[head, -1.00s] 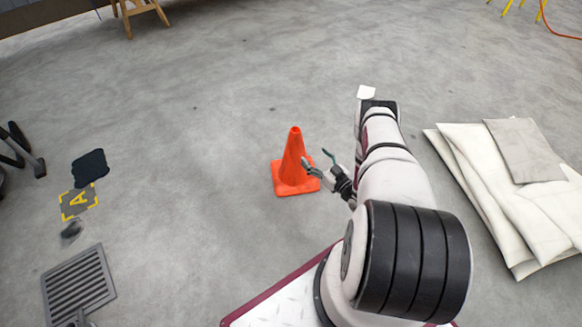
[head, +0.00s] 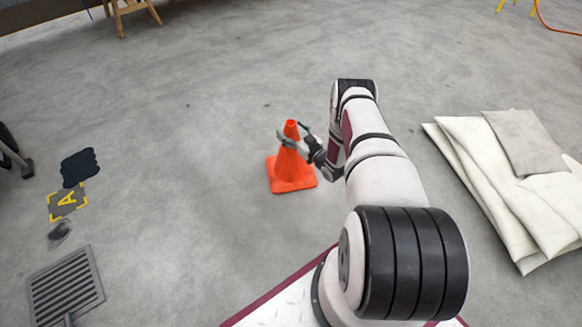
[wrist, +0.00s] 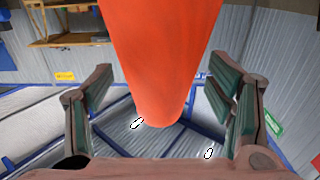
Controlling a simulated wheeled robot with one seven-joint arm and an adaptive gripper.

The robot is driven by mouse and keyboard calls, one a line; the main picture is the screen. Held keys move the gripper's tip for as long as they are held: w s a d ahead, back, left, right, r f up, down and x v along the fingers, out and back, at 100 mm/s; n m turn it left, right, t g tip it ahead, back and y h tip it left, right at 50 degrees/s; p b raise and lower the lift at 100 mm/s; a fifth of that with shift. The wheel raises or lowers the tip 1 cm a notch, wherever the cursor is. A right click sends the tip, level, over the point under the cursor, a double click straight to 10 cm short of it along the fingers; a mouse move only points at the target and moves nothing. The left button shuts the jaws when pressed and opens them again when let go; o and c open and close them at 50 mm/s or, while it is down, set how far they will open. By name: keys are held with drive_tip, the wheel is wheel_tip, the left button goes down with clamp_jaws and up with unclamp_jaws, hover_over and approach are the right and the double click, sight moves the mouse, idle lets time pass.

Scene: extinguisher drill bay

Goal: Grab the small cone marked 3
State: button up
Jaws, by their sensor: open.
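An orange traffic cone (head: 291,174) stands upright on its square base on the grey floor. No number can be read on the side I see. My gripper (head: 292,134) is open, with its fingers on either side of the cone's upper part, close to the tip. In the wrist view, the cone (wrist: 160,60) fills the space between the two spread fingers. A gap shows on each side of it, so the fingers do not appear to press on it.
Pale folded sheets (head: 490,185) lie on the floor at the right. A floor grate (head: 65,285), a yellow-marked A patch (head: 67,202) and a dark patch (head: 80,168) lie at the left. A wooden stand (head: 135,14) is at the back. Floor around the cone is clear.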

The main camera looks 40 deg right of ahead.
drive_tip(key=shift+w, duration=0.25)
drive_tip(key=c, duration=1.5)
clamp_jaws()
drive_tip(key=shift+r, duration=0.15)
